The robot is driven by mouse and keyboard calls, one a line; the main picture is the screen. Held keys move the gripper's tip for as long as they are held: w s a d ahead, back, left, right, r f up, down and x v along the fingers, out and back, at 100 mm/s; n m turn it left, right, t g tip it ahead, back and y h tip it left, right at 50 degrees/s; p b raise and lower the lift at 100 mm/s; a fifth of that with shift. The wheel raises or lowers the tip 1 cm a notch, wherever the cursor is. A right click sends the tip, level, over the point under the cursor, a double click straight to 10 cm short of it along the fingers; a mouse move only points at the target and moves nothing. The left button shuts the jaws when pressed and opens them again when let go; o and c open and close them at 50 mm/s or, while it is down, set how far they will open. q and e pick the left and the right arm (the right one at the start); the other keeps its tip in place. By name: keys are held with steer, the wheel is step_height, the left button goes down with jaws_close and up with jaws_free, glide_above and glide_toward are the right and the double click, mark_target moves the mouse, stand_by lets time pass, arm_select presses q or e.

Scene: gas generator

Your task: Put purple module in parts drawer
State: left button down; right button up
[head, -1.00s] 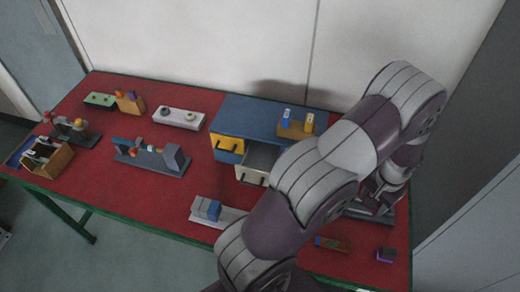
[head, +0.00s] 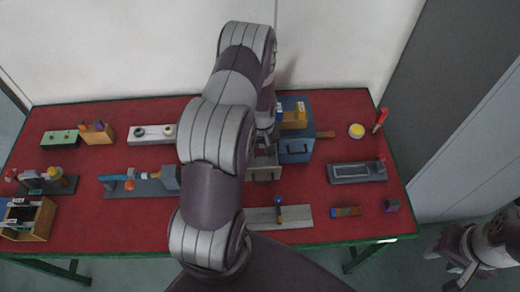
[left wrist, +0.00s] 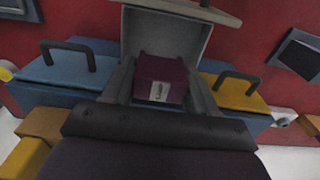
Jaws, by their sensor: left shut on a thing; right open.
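The purple module (left wrist: 162,80), dark with a white label, is between the fingers of my left gripper (left wrist: 162,92). My left gripper (head: 265,145) is shut on it, over the cabinet's open drawer. The parts drawer (left wrist: 165,38) is grey and pulled out, and its front shows below my gripper in the head view (head: 264,174). The module lies within the drawer's width, towards its cabinet end. I cannot tell whether it touches the drawer floor. My right gripper (head: 458,270) is open and empty, off the table at the lower right.
The blue cabinet (head: 296,150) has a shut blue drawer (left wrist: 65,68) and a shut yellow drawer (left wrist: 240,92) beside the open one. My left arm hides the middle.

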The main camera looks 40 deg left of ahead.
mark_target(262, 155)
arm_select(q)
step_height(262, 155, down, 4)
steer(key=shift+s+r+p, duration=0.15)
steer(key=shift+r+p, duration=0.1)
steer(key=shift+p, duration=0.6)
steer(key=shift+w+f, duration=0.2)
steer(key=shift+f, duration=0.25)
steer(key=shift+s+a+f, duration=0.1)
steer(key=shift+s, duration=0.05)
steer(key=shift+f+b, duration=0.1)
steer(key=shift+b, duration=0.25)
steer(key=shift+c, duration=1.6)
jaws_free()
